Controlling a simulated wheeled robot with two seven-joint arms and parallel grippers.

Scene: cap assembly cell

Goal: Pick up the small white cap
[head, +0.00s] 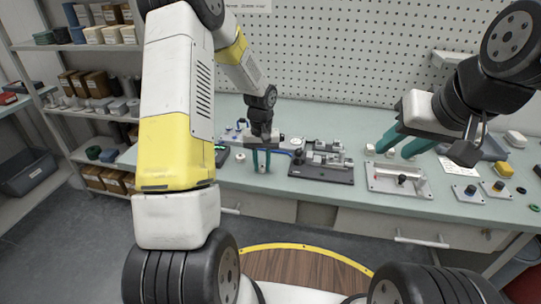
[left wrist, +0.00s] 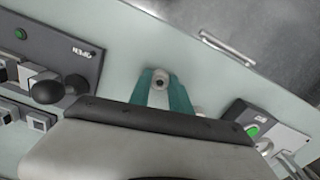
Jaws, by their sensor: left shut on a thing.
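My left gripper (head: 262,168) is over the front part of the green bench in the head view, its teal fingers pointing down. It is shut on a small pale round piece with a dark centre (left wrist: 160,82), seen between the fingertips in the left wrist view, which looks like the small white cap. The fingers hide part of it, and I cannot tell whether it touches the bench. My right gripper (head: 394,152) is open and empty, its two teal fingers apart above the right part of the bench.
A dark fixture (head: 322,172) with metal clamps stands right of my left gripper. Further right are a pale metal tray (head: 420,188) with a black knob and small button boxes (head: 468,193). A small ring-like piece (head: 269,190) lies near the bench's front edge. A pegboard (head: 330,60) stands behind.

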